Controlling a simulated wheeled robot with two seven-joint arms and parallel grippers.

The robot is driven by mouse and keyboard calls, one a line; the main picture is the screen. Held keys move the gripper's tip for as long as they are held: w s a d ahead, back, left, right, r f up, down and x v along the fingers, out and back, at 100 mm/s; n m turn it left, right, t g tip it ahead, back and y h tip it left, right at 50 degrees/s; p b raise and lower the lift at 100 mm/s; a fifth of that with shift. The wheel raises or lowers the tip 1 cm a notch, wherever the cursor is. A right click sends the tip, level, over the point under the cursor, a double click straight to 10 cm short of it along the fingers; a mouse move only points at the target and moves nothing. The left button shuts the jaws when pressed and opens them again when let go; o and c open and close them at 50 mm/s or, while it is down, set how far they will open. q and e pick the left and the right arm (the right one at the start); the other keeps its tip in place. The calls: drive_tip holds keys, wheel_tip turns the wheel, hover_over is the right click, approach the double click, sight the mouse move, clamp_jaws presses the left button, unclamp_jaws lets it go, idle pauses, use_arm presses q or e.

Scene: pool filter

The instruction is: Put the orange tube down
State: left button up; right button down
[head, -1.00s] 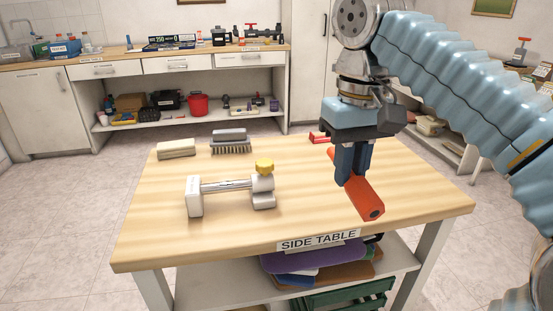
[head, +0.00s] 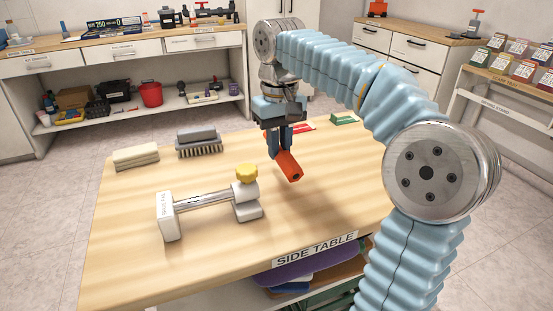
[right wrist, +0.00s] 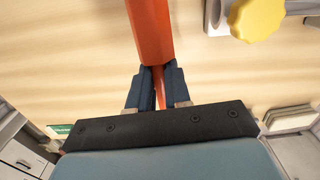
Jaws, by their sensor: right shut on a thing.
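The orange tube (head: 289,167) is held in my right gripper (head: 279,148), over the right half of the side table (head: 330,200). The tube is tilted, with its near end pointing toward the table's front. In the right wrist view, the tube (right wrist: 150,32) runs up from between the dark fingers (right wrist: 157,88), which are shut on it. Wood shows behind it. I cannot tell whether the tube touches the tabletop. My left gripper is not in view.
A clamp-like holder (head: 205,200) with a yellow knob (head: 246,173) stands left of the tube. A brush (head: 199,145) and a beige block (head: 136,156) lie at the back left. A green box (head: 344,118) lies at the back right. The front middle is bare.

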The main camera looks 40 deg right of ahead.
drive_tip(key=shift+w+d+f, duration=0.2)
drive_tip(key=shift+w+f, duration=0.3)
drive_tip(key=shift+f, duration=0.15)
drive_tip(key=shift+w+d+f, duration=0.1)
drive_tip(key=shift+w+f, duration=0.05)
drive_tip(key=shift+f, duration=0.8)
drive_tip(key=shift+w+d+f, duration=0.1)
drive_tip(key=shift+f, duration=0.85)
drive_tip(key=shift+a+f, duration=0.1)
drive_tip(key=shift+f, duration=0.1)
drive_tip(key=c, duration=1.1)
unclamp_jaws()
wheel_tip(320, 180, up, 12)
drive_tip(key=shift+r, duration=0.25)
